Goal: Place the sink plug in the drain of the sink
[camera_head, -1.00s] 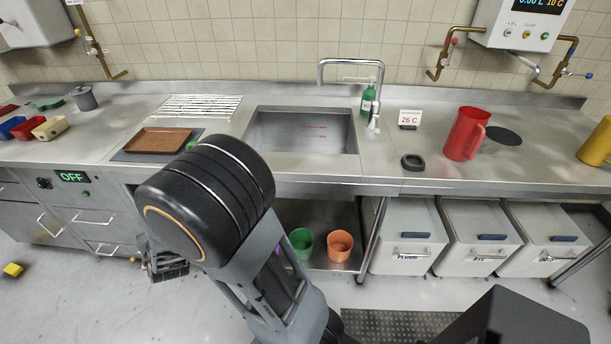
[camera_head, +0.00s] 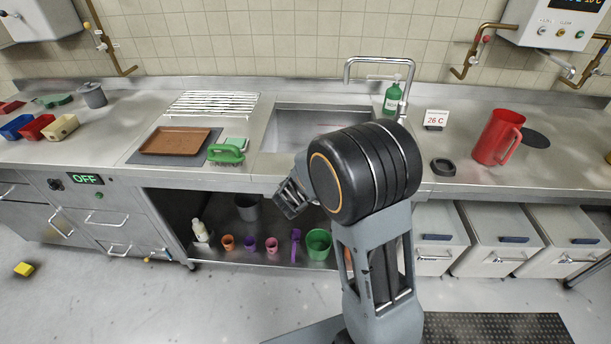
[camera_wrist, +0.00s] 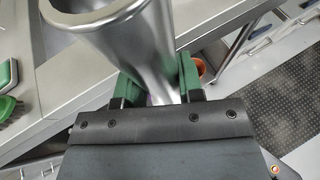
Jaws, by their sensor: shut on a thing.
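The steel sink (camera_head: 300,128) is set in the counter under the faucet. My arm covers its lower right part, and I cannot see the drain. My gripper (camera_head: 290,200) is in front of the counter's front edge, below the sink's left side. In the wrist view my gripper (camera_wrist: 157,85) has its green-padded fingers shut on a shiny silver metal piece (camera_wrist: 150,55). The piece is wide and rounded with a hollow at its upper left end, and narrows toward the fingers. I cannot tell for certain that it is the sink plug.
A faucet (camera_head: 375,62) and green bottle (camera_head: 392,98) stand behind the sink. A green brush (camera_head: 226,154) and brown tray (camera_head: 176,141) lie left of it. A black ring-like object (camera_head: 443,167) and red jug (camera_head: 497,137) are right. Cups stand on the shelf below.

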